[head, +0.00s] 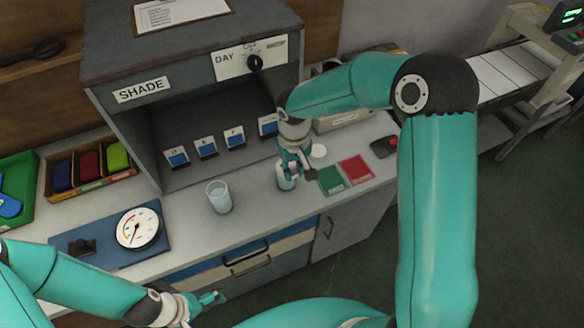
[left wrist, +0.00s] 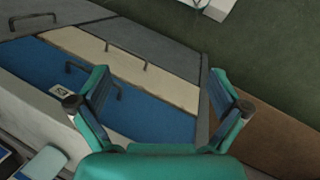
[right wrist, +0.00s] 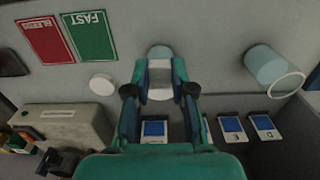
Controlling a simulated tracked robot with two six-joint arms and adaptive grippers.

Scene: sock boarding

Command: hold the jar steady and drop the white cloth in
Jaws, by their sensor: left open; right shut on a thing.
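A clear, bluish jar (head: 219,197) stands upright on the counter, left of my right gripper; it also shows in the right wrist view (right wrist: 268,66). My right gripper (head: 287,176) is shut on a pale thing (head: 287,184) low over the counter. In the right wrist view this pale thing (right wrist: 160,78) is whitish with a bluish-grey rounded end. I cannot tell whether it is the white cloth, another jar, or both. No other white cloth can be made out. My left gripper (head: 212,299) is open and empty in front of the counter, apart from the jar.
A shade booth (head: 130,70) with several blue samples stands behind the jar. A round white piece (head: 318,150), a green card (head: 331,180) and a red card (head: 356,169) lie right of my right gripper. A dial gauge (head: 138,228) is at left. Drawers (left wrist: 150,110) face my left gripper.

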